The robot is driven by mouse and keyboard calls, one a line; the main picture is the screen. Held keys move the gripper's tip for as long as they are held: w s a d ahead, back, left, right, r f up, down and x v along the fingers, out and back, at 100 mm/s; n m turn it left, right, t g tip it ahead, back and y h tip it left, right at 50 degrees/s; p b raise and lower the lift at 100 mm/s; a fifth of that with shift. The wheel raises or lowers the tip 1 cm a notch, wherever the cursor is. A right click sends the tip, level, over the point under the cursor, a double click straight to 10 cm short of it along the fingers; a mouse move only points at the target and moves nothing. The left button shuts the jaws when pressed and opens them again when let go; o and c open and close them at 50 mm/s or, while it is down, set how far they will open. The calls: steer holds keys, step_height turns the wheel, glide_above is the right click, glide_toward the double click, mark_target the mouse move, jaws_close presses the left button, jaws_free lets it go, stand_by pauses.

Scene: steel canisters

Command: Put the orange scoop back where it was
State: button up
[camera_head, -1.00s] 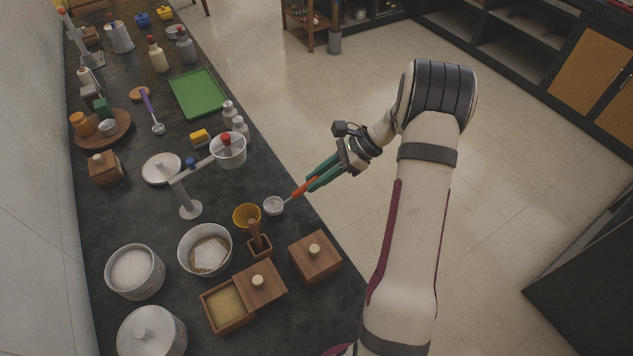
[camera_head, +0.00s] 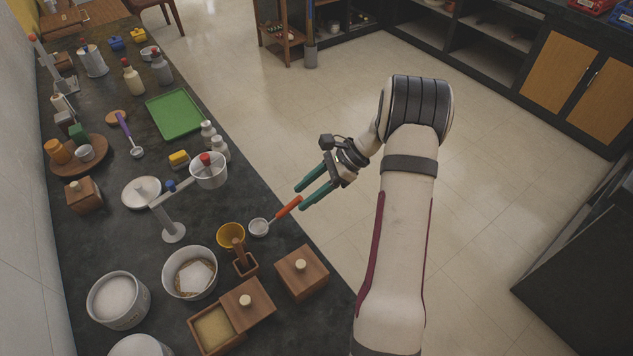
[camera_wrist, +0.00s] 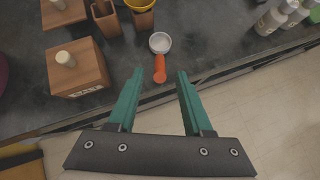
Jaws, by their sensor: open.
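The orange scoop (camera_head: 287,207) has an orange handle and a pale round bowl (camera_head: 259,227). It lies on the dark counter near its right edge, the handle pointing toward my gripper. In the wrist view the scoop (camera_wrist: 160,68) lies ahead of the fingers, with its handle end near the counter edge. My gripper (camera_head: 310,194) has two green fingers and is open and empty. In the wrist view the gripper (camera_wrist: 159,75) has its fingers spread to either side below the handle, apart from it. Part of the hand is hidden in neither view.
A yellow cup (camera_head: 231,234) and a wooden holder (camera_head: 245,263) stand beside the scoop's bowl. A lidded wooden box (camera_head: 302,273) is just below. Open floor (camera_head: 480,230) lies to the right.

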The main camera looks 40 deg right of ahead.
steer(key=v, duration=1)
steer(key=s+a+r+n+g+h, duration=0.15)
steer(key=a+r+n, duration=0.25)
steer(key=a, duration=0.4)
steer(key=s+a+r+n+g+h, duration=0.1)
steer(key=s+a+r+n+g, duration=0.2)
steer(key=a, duration=0.6)
steer(key=s+a+n+h, duration=0.2)
steer(key=s+a+n, duration=0.3)
steer(key=s, duration=0.3)
steer(key=s+a+n+h, duration=0.2)
steer(key=s+a+n, duration=0.3)
steer(key=s, duration=0.4)
steer(key=shift+f+t, duration=0.35)
steer(key=shift+a, duration=0.15)
